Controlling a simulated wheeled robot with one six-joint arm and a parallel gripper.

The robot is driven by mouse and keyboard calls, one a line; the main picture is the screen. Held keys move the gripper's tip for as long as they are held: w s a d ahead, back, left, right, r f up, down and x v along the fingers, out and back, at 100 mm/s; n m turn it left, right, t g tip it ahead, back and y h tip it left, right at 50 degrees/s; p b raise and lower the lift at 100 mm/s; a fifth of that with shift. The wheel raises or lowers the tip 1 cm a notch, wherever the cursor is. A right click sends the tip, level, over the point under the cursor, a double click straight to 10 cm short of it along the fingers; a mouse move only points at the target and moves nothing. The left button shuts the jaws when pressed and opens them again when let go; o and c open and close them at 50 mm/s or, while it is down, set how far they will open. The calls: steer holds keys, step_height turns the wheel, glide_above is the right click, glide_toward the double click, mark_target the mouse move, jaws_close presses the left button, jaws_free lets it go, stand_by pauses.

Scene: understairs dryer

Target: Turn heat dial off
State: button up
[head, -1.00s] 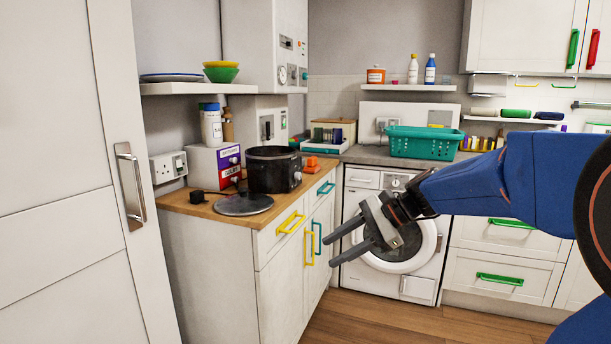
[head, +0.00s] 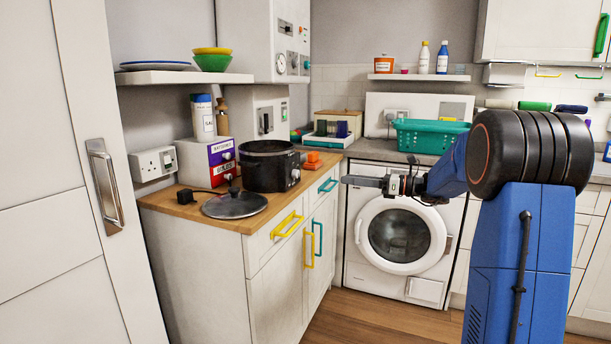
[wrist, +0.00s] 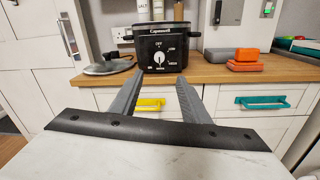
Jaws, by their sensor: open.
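The black slow cooker (head: 268,168) stands on the wooden worktop, and its front also shows in the wrist view (wrist: 188,46). In the head view the dial side (head: 295,175) is seen edge-on. My gripper (head: 346,181) is level, open and empty, to the right of the cooker and apart from it. In the wrist view its two fingers (wrist: 158,80) point toward the cooker, with the dial just above and between the tips.
The glass lid (head: 235,204) lies left of the cooker. Orange blocks (head: 313,159) lie on the worktop's right, close to the cooker. Yellow (head: 287,225) and teal (head: 327,186) handles stick out from the drawers below. The washing machine (head: 400,237) stands behind my gripper.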

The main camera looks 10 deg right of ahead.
mark_target(298, 173)
steer(key=x, duration=1.6)
steer(key=shift+a, duration=0.15)
steer(key=shift+c, duration=0.5)
steer(key=c, duration=1)
